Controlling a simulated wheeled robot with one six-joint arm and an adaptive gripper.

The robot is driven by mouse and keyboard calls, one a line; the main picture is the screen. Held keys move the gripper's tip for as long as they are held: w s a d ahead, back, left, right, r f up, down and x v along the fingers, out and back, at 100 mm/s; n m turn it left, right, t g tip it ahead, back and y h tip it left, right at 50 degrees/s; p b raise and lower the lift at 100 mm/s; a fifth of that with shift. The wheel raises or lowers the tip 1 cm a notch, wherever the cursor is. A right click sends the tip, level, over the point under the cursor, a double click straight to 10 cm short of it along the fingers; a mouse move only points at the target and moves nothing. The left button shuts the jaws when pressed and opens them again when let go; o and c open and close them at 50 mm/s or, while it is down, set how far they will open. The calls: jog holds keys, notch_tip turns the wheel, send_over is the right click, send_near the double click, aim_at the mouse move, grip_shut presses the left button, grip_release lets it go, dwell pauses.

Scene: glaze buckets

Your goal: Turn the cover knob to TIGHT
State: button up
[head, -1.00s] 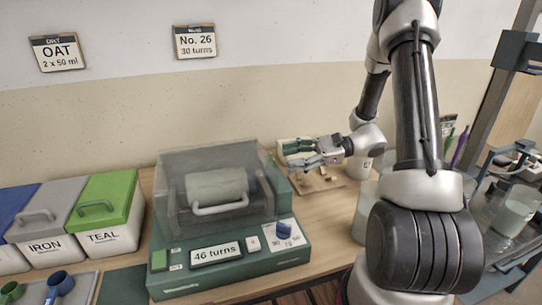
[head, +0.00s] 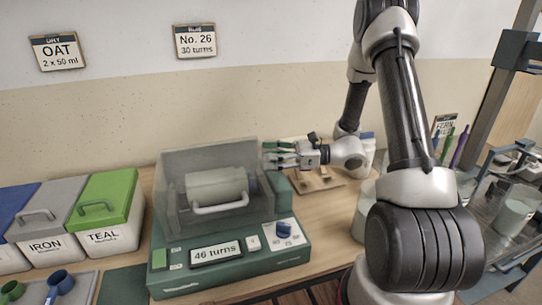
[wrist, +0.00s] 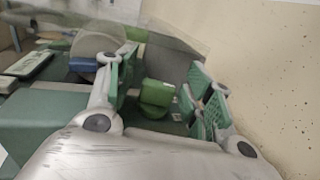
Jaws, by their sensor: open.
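My gripper (head: 284,155) is beside the upper right end of the machine's clear cover (head: 177,166), pointing left. In the wrist view its two green-padded fingers (wrist: 163,98) are apart with nothing held. A green knob (wrist: 156,94) shows between and beyond the fingers, not visibly touched; it looks like the cover knob. No TIGHT mark can be read, so I cannot tell its setting. In the head view I cannot make out this knob behind the gripper. The cover is down over a pale drum (head: 216,186) on the green machine (head: 200,275).
The machine's front has a display (head: 216,251) reading 46 turns and a blue dial (head: 283,229). A wooden board (head: 318,184) lies under my wrist. A green TEAL bin (head: 106,210) stands left. The wall (head: 110,120) is close behind.

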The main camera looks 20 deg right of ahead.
jog(key=shift+c, duration=0.2)
jog(key=c, duration=1)
jog(key=shift+m+t+h, duration=1)
jog(key=shift+m+t, duration=0.5)
jog(key=shift+t, duration=0.6)
jog(key=o, duration=1)
jog(key=shift+o, duration=0.2)
